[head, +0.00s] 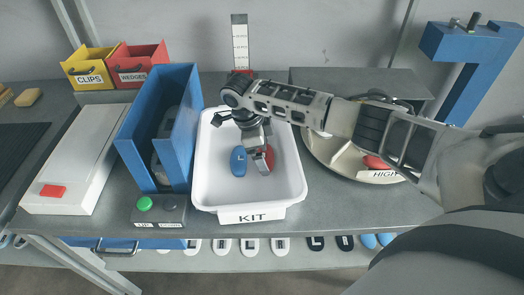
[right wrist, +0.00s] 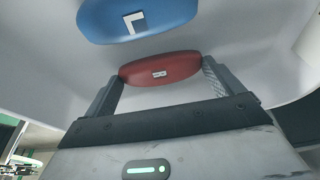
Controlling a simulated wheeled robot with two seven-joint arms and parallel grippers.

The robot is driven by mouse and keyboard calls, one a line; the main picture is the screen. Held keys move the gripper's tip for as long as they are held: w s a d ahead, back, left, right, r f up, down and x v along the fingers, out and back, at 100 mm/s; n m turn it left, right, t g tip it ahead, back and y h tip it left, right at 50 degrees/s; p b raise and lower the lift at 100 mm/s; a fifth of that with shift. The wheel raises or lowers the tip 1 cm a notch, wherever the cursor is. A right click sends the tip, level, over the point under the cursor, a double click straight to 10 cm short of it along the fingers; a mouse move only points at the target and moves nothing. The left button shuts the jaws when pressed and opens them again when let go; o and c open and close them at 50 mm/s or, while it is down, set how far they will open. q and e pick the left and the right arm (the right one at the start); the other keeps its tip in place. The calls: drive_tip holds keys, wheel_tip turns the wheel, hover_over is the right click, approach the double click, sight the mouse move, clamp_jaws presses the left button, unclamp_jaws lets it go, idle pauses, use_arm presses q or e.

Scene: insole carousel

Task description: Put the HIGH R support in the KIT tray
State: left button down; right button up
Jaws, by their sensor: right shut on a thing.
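The white KIT tray (head: 246,196) stands in the middle of the bench in the head view. A blue support marked L (head: 238,161) lies in it, and it also shows in the right wrist view (right wrist: 135,20). My right gripper (head: 262,160) is down inside the tray and shut on a red support marked R (right wrist: 160,68), held just beside the blue one. The red support also shows in the head view (head: 269,156), partly behind the fingers. I cannot tell whether it touches the tray floor. My left gripper is not in view.
A tall blue holder (head: 160,120) stands close to the tray's left side. A button box with a green button (head: 144,203) is at the front left. The round carousel (head: 318,150) with a HIGH label is at right, under my right arm. Yellow CLIPS (head: 90,75) and red WEDGES bins stand behind.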

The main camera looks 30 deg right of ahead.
drive_tip(key=o, duration=0.6)
drive_tip(key=shift+f, duration=0.1)
drive_tip(key=shift+o, duration=0.2)
drive_tip(key=p+v, duration=0.1)
drive_tip(key=v, duration=1.1)
